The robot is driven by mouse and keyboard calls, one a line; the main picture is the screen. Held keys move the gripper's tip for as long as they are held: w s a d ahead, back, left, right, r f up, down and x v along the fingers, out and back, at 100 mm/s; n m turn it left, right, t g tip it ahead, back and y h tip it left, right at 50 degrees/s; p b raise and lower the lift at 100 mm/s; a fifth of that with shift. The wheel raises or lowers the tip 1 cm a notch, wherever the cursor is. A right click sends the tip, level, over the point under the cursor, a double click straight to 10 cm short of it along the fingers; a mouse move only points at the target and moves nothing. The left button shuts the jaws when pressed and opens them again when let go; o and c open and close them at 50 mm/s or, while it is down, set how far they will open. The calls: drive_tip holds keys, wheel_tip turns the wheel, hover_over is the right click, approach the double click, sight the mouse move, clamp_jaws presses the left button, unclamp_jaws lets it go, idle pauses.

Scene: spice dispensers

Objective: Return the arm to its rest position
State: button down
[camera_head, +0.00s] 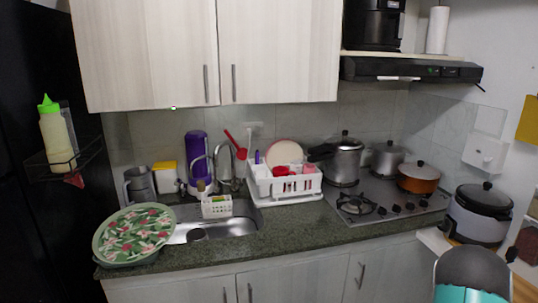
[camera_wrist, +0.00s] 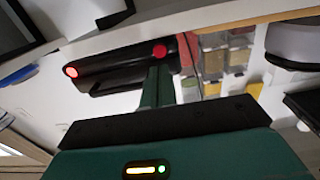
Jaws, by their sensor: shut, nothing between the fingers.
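In the head view, a grey and teal part of my own body or arm shows at the lower right edge, in front of the counter's right end. In the wrist view, a large green part of me with a small lit indicator fills the bottom, with a black part above it. Small coloured compartments, possibly the spice dispensers (camera_wrist: 238,57), show at the upper right of the wrist view, partly hidden.
The head view shows a kitchen counter with a sink (camera_head: 215,227), a dish rack (camera_head: 285,186), a stove (camera_head: 365,207) with pots, and a floral round tray (camera_head: 135,232) at the left. A rice cooker (camera_head: 478,222) stands at the right, close to my grey part in the picture.

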drive_tip(key=w+a+r+n+t+y, duration=0.25)
drive_tip(key=w+a+r+y, duration=0.2)
drive_tip(key=w+a, duration=0.45)
drive_tip(key=w+a+r+n+t+y, duration=0.1)
drive_tip(key=w+a+r+t+y, duration=0.3)
drive_tip(key=w+a, duration=0.45)
drive_tip(key=a+r+n+y, duration=0.2)
drive_tip(key=a+r+y, duration=0.15)
drive_tip(key=a, duration=0.45)
drive_tip(key=a+r+n+y, duration=0.2)
drive_tip(key=a+r+n, duration=0.15)
drive_tip(key=a, duration=0.55)
drive_tip(key=s+a+r+n+g+y, duration=0.2)
drive_tip(key=s+a+r+n, duration=0.1)
drive_tip(key=s+a, duration=0.5)
drive_tip(key=s+a+r+n+g+y, duration=0.1)
drive_tip(key=s+a+r+n, duration=0.3)
drive_tip(key=s+a, duration=0.5)
drive_tip(key=shift+s+a+r+g+y, duration=0.25)
drive_tip(key=shift+a+r+g+y, duration=0.2)
drive_tip(key=shift+a, duration=0.4)
